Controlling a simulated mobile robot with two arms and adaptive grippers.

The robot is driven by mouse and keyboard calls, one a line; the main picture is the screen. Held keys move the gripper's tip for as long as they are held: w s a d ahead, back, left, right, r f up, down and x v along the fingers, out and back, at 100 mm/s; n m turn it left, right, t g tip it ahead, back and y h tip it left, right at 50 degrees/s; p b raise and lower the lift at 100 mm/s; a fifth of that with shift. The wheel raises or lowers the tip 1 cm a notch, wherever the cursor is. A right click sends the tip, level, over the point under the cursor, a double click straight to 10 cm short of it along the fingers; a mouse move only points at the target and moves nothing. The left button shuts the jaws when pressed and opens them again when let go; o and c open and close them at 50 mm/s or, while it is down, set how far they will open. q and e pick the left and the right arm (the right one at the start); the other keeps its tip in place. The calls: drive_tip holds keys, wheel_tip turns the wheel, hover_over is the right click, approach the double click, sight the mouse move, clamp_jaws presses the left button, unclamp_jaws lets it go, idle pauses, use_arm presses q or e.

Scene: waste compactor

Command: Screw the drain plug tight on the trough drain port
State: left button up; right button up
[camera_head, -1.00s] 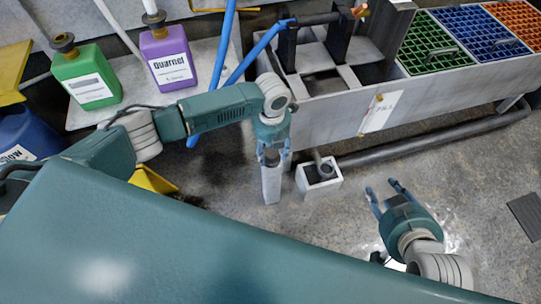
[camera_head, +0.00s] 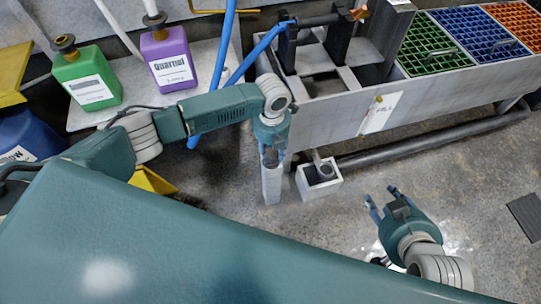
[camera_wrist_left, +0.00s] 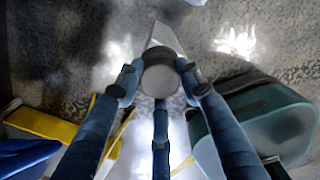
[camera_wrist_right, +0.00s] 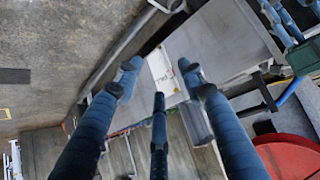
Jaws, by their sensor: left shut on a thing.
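A round grey cap, which looks like the drain plug (camera_wrist_left: 160,76), is between the fingers of my left gripper (camera_wrist_left: 160,88) in the left wrist view. In the head view my left gripper (camera_head: 271,157) points down beside the left front corner of the grey trough (camera_head: 345,128). Its fingers are shut on the plug, and the plug itself is hard to make out there. The drain port is hidden, so I cannot tell whether the plug touches it. My right gripper (camera_head: 382,202) is open and empty, over the floor in front of the trough.
A white box with a pipe end (camera_head: 320,180) stands on the floor right of my left gripper. A dark pipe (camera_head: 430,141) runs along the trough's base. Green (camera_head: 88,80) and purple (camera_head: 168,58) bottles stand at the left. The floor at the right is mostly clear.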

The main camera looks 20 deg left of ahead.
sight(272, 153)
use_arm(q)
drive_tip(key=shift+r+p, duration=0.3)
drive_tip(key=shift+r, duration=0.1)
drive_tip(key=shift+r+p, duration=0.3)
drive_tip(key=shift+p, duration=0.05)
drive_tip(key=shift+r+p, duration=0.7)
drive_tip(key=shift+p, duration=0.05)
drive_tip(key=shift+r+p, duration=0.8)
drive_tip(key=shift+r, duration=0.15)
use_arm(e)
drive_tip(key=s+d+f+g+h, duration=0.1)
drive_tip(key=s+d+f+g, duration=0.2)
drive_tip(key=s, duration=0.7)
drive_tip(key=shift+d+f+g, duration=0.15)
drive_tip(key=shift+f+g, duration=1.05)
drive_tip(key=shift+f, duration=0.35)
drive_tip(key=shift+s, duration=0.1)
